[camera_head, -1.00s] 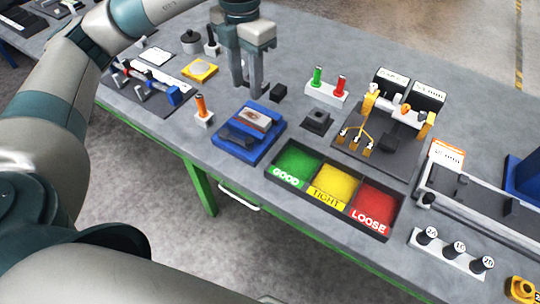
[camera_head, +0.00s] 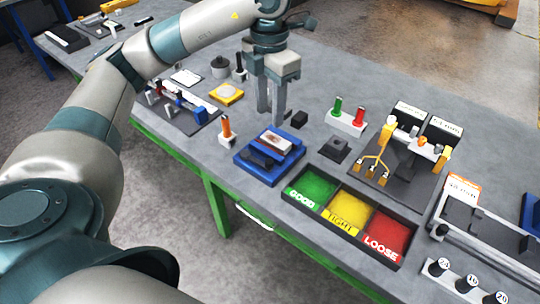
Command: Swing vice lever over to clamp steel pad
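A blue fixture (camera_head: 246,171), which looks like the vice, stands on the grey bench left of the sorting tray. A pale block with a brownish top (camera_head: 275,141) lies on it; I cannot tell for sure whether this is the steel pad. A dark part (camera_head: 258,159) lies on the front of the fixture and may be the lever. My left gripper (camera_head: 270,116) points down just behind the fixture. Its two fingers show a narrow gap with nothing visible between them, and they appear apart from the block. My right gripper is out of view.
A tray with green, yellow and red bins (camera_head: 283,196) stands to the right. An orange-handled tool (camera_head: 226,128) stands upright at left. A small black block (camera_head: 299,120) and a dark square block (camera_head: 335,149) lie nearby. A red and green holder (camera_head: 347,122) stands behind.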

